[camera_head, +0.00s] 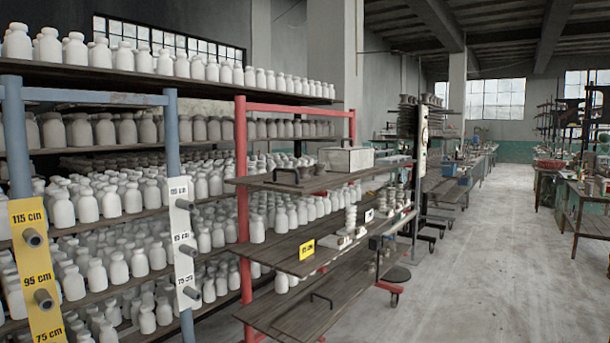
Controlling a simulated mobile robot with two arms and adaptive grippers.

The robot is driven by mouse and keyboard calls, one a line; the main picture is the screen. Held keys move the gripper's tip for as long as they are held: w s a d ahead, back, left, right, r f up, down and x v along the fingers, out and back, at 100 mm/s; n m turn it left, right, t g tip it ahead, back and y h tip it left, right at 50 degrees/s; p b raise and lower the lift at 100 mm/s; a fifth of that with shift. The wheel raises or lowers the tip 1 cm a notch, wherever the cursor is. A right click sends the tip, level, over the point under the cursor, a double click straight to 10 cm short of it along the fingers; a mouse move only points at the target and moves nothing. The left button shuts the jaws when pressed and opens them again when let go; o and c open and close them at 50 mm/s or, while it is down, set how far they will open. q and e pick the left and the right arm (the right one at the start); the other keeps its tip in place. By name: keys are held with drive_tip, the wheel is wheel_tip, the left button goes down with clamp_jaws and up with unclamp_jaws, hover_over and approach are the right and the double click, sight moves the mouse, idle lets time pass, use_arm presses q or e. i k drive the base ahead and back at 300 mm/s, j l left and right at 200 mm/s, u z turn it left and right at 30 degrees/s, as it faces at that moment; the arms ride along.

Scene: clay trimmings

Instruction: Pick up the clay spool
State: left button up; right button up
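Several pale, ribbed, spool-like pieces stand on the middle shelf of the red-framed rack. The nearest spool-like piece (350,219) is upright, near a yellow height card. Others (391,199) stand farther along the same shelf. I cannot tell for sure which of them is the clay spool. Neither of my grippers is in view.
The red-framed rack's middle shelf (285,256) has bare board at its near end. A grey box (345,160) sits on its top shelf. Shelves of white jars (88,207) fill the left. The concrete floor (470,265) is open; a workbench (585,195) stands right.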

sight(304, 170)
drive_tip(key=i+l+u, duration=0.1)
drive_tip(key=i, duration=0.4)
drive_tip(key=i+l+u, duration=0.1)
drive_tip(key=i+l, duration=0.25)
drive_tip(key=i, duration=0.15)
drive_tip(key=i+l+u, duration=0.1)
drive_tip(key=i+l, duration=0.15)
drive_tip(key=i, duration=0.2)
